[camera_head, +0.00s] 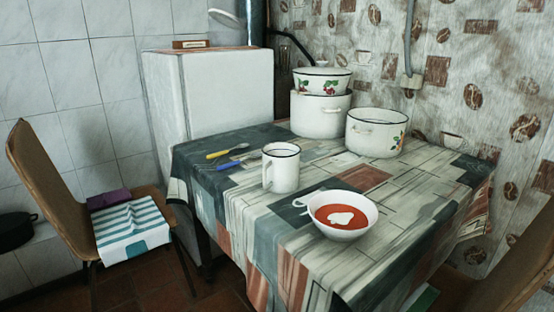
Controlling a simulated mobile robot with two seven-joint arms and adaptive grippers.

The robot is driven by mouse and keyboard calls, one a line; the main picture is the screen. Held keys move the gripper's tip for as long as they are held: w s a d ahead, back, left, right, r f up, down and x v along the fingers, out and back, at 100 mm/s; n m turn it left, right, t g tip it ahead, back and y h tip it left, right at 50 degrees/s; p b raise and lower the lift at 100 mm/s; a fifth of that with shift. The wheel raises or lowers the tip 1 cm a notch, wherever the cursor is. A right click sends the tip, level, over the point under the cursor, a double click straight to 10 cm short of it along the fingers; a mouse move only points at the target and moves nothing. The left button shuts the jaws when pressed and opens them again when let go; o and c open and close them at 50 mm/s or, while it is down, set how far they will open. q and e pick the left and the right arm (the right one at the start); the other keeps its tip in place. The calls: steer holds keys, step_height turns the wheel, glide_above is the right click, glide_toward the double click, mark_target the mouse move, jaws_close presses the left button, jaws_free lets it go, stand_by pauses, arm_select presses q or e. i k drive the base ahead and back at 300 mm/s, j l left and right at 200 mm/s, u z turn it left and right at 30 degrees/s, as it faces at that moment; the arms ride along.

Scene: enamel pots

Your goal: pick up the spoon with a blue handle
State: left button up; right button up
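A utensil with a blue handle (230,165) lies flat on the table's left part, to the left of the white mug. Its handle points left and its metal end points right toward the mug; the shape of that end is too small to make out. A utensil with a yellow handle (218,154) lies just behind it, roughly parallel. Neither of my grippers is in view.
The table (300,167) has a patterned cloth. On it stand a white mug (281,172), a bowl of red soup (343,224), and enamel pots (376,141) (319,116) at the back. A chair (60,190) stands left; a white fridge (222,95) stands behind.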

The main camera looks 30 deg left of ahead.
mark_target(255, 155)
steer(key=j+z, duration=0.25)
steer(key=j, duration=0.3)
steer(key=j+z, duration=0.25)
steer(key=j, duration=0.3)
steer(key=j+z, duration=0.15)
steer(key=j, duration=1)
steer(key=k, duration=0.05)
